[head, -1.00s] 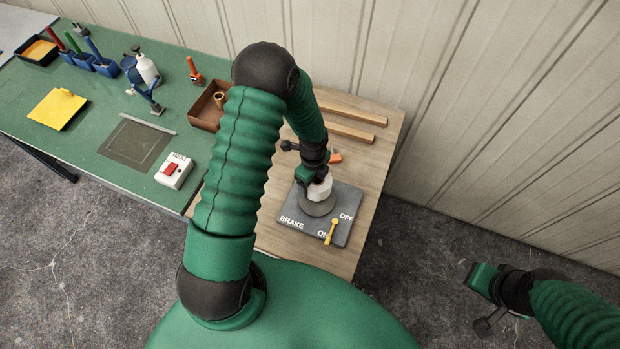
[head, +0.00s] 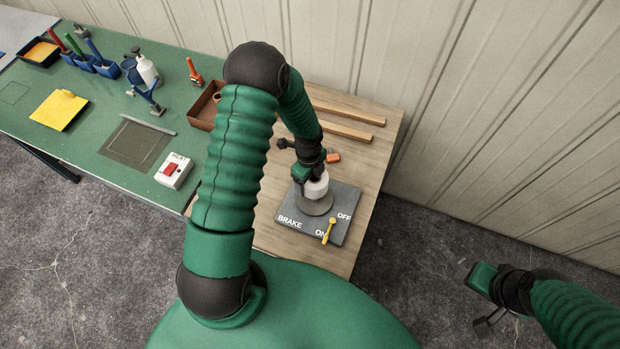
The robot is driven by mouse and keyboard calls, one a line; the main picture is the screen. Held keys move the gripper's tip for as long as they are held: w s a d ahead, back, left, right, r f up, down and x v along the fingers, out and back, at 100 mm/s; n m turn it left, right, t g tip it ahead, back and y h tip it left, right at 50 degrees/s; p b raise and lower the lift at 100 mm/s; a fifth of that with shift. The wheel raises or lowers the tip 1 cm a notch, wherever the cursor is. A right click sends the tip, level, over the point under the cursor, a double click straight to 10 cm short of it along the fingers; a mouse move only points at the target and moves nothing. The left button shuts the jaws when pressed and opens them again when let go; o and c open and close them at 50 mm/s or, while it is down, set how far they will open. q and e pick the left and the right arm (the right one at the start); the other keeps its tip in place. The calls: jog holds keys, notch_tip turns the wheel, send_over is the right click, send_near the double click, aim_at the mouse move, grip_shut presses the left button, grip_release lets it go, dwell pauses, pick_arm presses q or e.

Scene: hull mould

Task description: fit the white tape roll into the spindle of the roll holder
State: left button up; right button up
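The white tape roll (head: 316,189) is at the roll holder (head: 290,213), directly over its round grey disc (head: 318,206). I cannot tell whether it is seated on the spindle, which is hidden. My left gripper (head: 313,174) points down at the top of the roll, with its fingertips too small and covered to show whether they grip it. The holder is a dark grey plate marked BRAKE, ON and OFF, with a yellow lever (head: 328,230) beside ON. My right gripper (head: 478,298) hangs over the floor at the lower right, away from the table; its finger gap is unclear.
Two wooden strips (head: 345,128) lie behind the holder, and an orange item (head: 333,157) is close behind the roll. A brown box (head: 203,107) and a HEAT switch box (head: 174,170) stand on the green bench left of my arm. A panelled wall rises behind.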

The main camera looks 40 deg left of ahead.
pick_arm(q)
jog(key=shift+a, duration=0.15)
pick_arm(e)
jog(key=shift+a, duration=0.4)
pick_arm(q)
jog(key=shift+d, duration=0.2)
pick_arm(e)
jog(key=shift+d, duration=0.25)
pick_arm(q)
jog(key=shift+d+f, duration=0.1)
jog(key=shift+f, duration=0.15)
jog(key=shift+f+b, duration=0.1)
jog(key=shift+b, duration=0.2)
pick_arm(e)
jog(key=shift+d+f, duration=0.1)
jog(key=shift+f, duration=0.2)
pick_arm(q)
jog(key=shift+f, duration=0.1)
jog(key=shift+a+f+b, duration=0.2)
jog(key=shift+f+b, duration=0.1)
jog(key=shift+f, duration=0.05)
pick_arm(e)
jog(key=shift+a+f, duration=0.2)
jog(key=shift+f, duration=0.05)
